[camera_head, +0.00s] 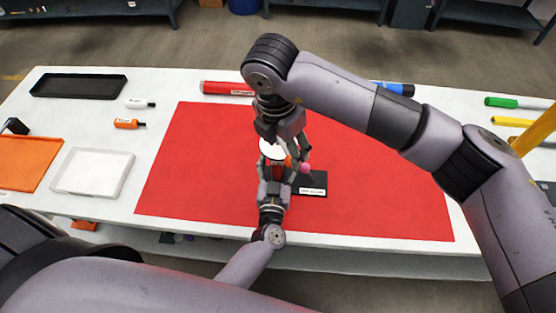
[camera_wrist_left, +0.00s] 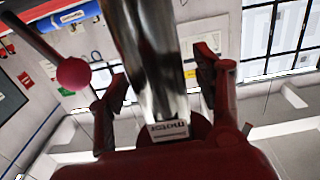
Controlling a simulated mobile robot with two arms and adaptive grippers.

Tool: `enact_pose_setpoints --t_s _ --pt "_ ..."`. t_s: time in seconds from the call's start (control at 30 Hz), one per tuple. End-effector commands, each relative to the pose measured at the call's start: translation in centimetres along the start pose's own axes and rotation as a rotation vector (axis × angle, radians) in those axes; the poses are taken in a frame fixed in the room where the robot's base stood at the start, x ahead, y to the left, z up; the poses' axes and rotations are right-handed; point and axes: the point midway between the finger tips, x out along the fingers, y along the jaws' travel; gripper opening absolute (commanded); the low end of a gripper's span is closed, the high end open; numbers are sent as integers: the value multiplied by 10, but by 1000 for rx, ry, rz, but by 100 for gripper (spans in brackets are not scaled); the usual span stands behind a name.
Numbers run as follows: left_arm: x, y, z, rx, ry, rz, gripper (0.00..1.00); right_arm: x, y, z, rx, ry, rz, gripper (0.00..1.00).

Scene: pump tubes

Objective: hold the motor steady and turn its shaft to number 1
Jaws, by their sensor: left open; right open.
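The motor shows in the left wrist view as a shiny metal cylinder (camera_wrist_left: 150,60) with a white "MOTOR" label near its base. My left gripper (camera_wrist_left: 160,85) is open, with one finger on each side of the cylinder; I cannot tell whether they touch it. In the head view my left gripper (camera_head: 275,180) reaches in from the front, low over the red mat. My right gripper (camera_head: 286,152) points down from above, open, around the motor's top, where a white disc (camera_head: 270,150) shows. The grippers hide most of the motor. The shaft's number cannot be read.
A pink ball (camera_head: 305,168) on a rod stands beside the grippers, above a black labelled plate (camera_head: 314,186). The red mat (camera_head: 190,170) is otherwise clear. A red tube (camera_head: 222,88) lies behind.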

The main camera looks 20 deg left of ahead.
Motion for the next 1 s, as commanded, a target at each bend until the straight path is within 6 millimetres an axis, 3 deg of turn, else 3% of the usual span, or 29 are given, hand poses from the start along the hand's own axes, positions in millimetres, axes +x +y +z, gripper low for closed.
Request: enact_pose_setpoints --t_s 0.17,0.6,0.8,1.0 --pt "-17 0 1 0 -3 0 61 0 0 0 0 0 0 57" --pt "-103 0 1 0 -3 0 61 0 0 0 0 0 0 57" --pt "-119 0 1 1 -1 0 61 0 0 0 0 0 0 57" --pt "-120 0 0 0 0 0 61 0 0 0 0 0 0 57"
